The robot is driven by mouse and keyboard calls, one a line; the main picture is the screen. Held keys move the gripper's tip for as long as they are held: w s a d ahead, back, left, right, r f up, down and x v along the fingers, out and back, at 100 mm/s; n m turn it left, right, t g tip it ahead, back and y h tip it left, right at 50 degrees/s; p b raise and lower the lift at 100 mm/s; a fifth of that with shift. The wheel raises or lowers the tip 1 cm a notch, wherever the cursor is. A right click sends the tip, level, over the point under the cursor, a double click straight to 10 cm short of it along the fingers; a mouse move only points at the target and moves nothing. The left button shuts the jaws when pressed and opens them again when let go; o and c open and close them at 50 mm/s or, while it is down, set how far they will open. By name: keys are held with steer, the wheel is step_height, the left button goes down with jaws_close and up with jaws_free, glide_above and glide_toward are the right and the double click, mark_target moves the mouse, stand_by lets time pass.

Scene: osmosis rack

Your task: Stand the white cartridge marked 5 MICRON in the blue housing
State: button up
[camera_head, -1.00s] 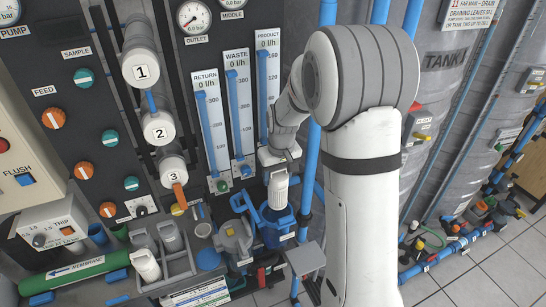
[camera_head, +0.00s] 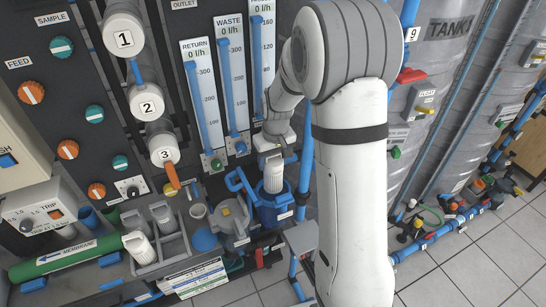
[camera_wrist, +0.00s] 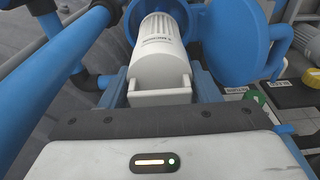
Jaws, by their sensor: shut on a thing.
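The white cartridge (camera_head: 272,172) is upright, with its lower end inside the mouth of the blue housing (camera_head: 272,213). In the wrist view the cartridge (camera_wrist: 158,48) shows ribbed sides and small dark print, too small to read surely, and the blue housing rim (camera_wrist: 202,22) curves around its far end. My gripper (camera_head: 274,150) is above the housing, shut on the cartridge's top end. In the wrist view my gripper (camera_wrist: 160,92) has the cartridge's white square end block between its fingers. How deep the cartridge sits is hidden.
A blue pipe (camera_head: 305,165) runs just right of the housing. A grey rack (camera_head: 172,245) holds another white cartridge (camera_head: 139,246). Flow meters (camera_head: 237,95) stand behind.

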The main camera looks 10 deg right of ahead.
mark_target(275, 179)
steer(key=shift+f+b, duration=5.9)
steer(key=shift+f, duration=1.95)
steer(key=o, duration=1.3)
steer(key=r, duration=0.7)
steer(key=shift+s+d, duration=0.1)
steer(key=shift+s, duration=0.25)
steer(key=shift+s+r, duration=0.1)
steer(key=shift+r, duration=0.35)
steer(key=shift+s+r, duration=0.2)
steer(key=shift+s, duration=0.05)
steer(key=s+r, duration=0.3)
steer(key=s, duration=0.5)
steer(key=s+r+m, duration=0.1)
steer(key=s+r, duration=0.2)
steer(key=s, duration=0.4)
steer(key=s+r+m+t+p, duration=0.1)
steer(key=s+r, duration=0.3)
steer(key=s, duration=0.4)
steer(key=shift+s+r, duration=0.1)
steer(key=shift+s, duration=0.2)
